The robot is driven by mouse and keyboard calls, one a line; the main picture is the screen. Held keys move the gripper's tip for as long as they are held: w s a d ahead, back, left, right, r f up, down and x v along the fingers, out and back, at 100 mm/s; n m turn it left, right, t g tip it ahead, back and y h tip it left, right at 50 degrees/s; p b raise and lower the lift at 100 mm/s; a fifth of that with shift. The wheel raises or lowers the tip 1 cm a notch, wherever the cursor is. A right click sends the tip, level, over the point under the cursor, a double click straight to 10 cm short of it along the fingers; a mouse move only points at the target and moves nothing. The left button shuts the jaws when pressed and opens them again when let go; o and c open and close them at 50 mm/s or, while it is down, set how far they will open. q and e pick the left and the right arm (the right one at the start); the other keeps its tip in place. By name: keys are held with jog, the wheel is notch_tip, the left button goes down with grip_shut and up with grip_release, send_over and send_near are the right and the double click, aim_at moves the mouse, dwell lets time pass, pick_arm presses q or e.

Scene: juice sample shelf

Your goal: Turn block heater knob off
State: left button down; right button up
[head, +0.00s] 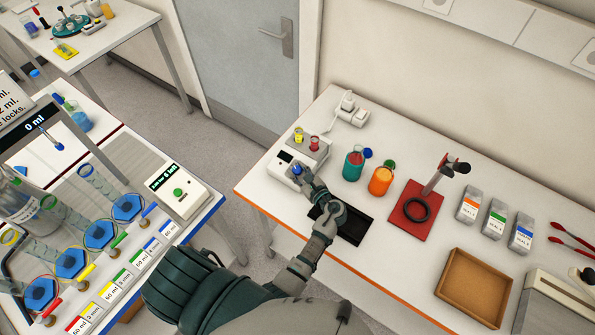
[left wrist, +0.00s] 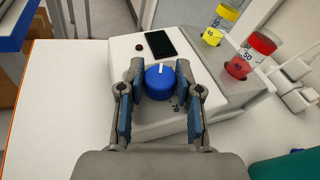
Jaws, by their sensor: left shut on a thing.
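The block heater (head: 283,168) is a white box near the left edge of the white table. In the left wrist view the block heater (left wrist: 205,112) fills the middle, with a dark display, a small dark red button and a blue round knob (left wrist: 160,82) with a white pointer mark. The pointer points up and slightly left in that view. My left gripper (left wrist: 160,88) is shut on the knob, one finger on each side. In the head view my left gripper (head: 302,178) reaches the heater front and partly hides the knob (head: 297,169). My right gripper is not in view.
A yellow and a red vial (head: 314,143) stand in the heater's grey block. Right of it are a green jar (head: 353,164), an orange jar (head: 380,180), a red stand (head: 411,223), several pouches and a wooden tray (head: 452,292). A black mat (head: 357,225) lies under my arm.

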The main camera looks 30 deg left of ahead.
aim_at(299, 171)
pick_arm(q)
jog(key=shift+d+f+n+g, duration=0.15)
jog(key=shift+n+g, duration=0.45)
jog(key=shift+g, duration=0.3)
jog(key=shift+n+g, duration=0.3)
jog(key=c, duration=0.8)
grip_release()
jog(key=shift+o, duration=0.2)
jog(key=shift+w, duration=0.1)
notch_tip(299, 171, up, 10)
jog(key=shift+r, duration=0.1)
